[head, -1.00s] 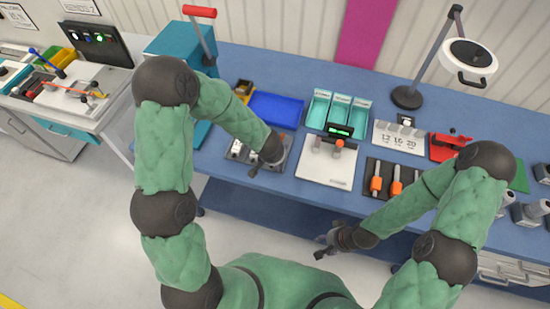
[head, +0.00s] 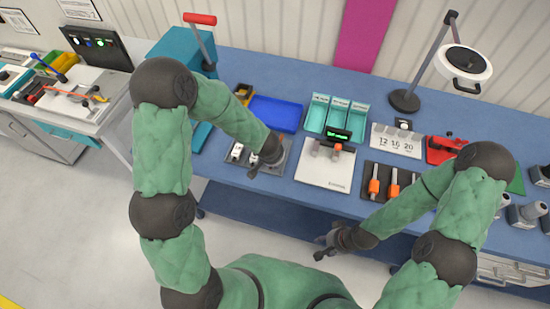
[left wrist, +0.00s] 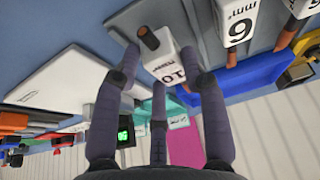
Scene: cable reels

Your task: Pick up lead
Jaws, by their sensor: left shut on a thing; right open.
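My left gripper (head: 253,168) is low over a grey tray (head: 270,170) on the blue bench. In the left wrist view, its fingers (left wrist: 158,95) are shut around a white lead block (left wrist: 165,65) marked 10 mm², with a brown round end. The tray also shows there (left wrist: 205,30). Another white lead block (left wrist: 237,18), marked with what looks like a 6, lies beside the held one. In the head view a white block (head: 237,152) shows left of the gripper; the arm hides part of the tray. My right gripper (head: 325,246) is open and empty, in front of the bench.
A white plate (head: 325,174) with a small lit display (head: 337,135) is right of the tray. Behind are a blue bin (head: 275,112) and teal slots (head: 333,112). Orange-handled tools (head: 374,187), a red device (head: 442,148) and a lamp (head: 465,62) stand farther right.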

